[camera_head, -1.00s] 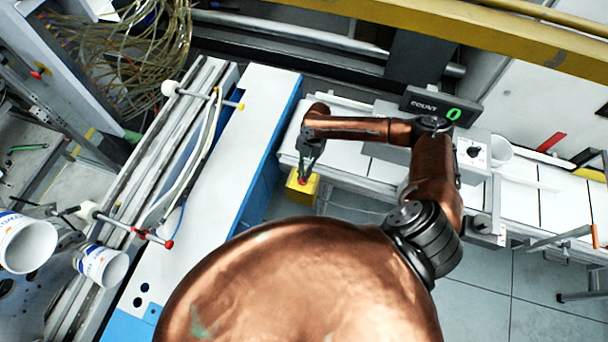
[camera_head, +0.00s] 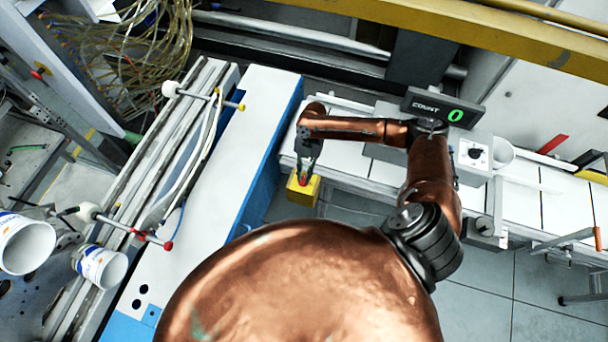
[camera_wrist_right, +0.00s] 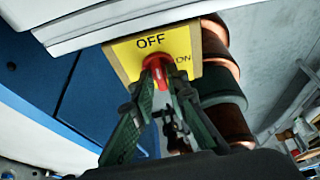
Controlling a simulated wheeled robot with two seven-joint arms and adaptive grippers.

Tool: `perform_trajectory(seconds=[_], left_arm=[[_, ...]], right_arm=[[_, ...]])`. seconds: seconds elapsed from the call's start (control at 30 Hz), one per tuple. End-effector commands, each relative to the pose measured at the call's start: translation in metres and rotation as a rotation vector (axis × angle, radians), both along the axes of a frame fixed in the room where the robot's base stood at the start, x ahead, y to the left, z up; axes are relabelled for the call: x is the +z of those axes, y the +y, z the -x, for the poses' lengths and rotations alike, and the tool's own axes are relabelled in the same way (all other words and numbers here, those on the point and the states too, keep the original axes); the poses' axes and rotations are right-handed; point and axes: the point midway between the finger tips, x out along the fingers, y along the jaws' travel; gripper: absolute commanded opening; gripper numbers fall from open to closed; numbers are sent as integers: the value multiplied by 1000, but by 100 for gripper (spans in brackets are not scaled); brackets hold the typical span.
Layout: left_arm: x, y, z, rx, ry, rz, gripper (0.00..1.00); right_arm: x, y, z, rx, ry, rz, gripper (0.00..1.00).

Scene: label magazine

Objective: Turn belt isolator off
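The belt isolator is a yellow box (camera_head: 303,189) with a red knob, at the near left end of the white conveyor in the head view. In the right wrist view its yellow face (camera_wrist_right: 128,62) reads OFF above the knob and ON to the right. The red knob (camera_wrist_right: 157,66) is partly hidden by my fingers. My right gripper (camera_head: 304,176) points down at the box. In the wrist view its two fingers (camera_wrist_right: 166,82) converge on either side of the knob and appear closed on it. My left gripper is not in view.
A COUNT display (camera_head: 441,106) reading 0 stands over the conveyor (camera_head: 350,172). A blue-sided white bench (camera_head: 262,110) is close left of the isolator. White cups (camera_head: 24,243) are at the lower left. Grey floor lies open at front right.

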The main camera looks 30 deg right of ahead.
Motion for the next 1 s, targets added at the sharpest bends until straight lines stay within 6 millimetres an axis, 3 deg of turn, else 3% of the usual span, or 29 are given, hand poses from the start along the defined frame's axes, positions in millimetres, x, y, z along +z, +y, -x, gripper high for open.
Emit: perform_trajectory(seconds=[0.13,0.53,1.0], left_arm=[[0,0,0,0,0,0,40],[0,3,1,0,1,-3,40],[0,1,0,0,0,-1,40]], right_arm=[[0,0,0,-1,1,0,26],[8,-3,-3,-3,-1,-1,26],[90,-28,-25,-1,-2,1,26]])
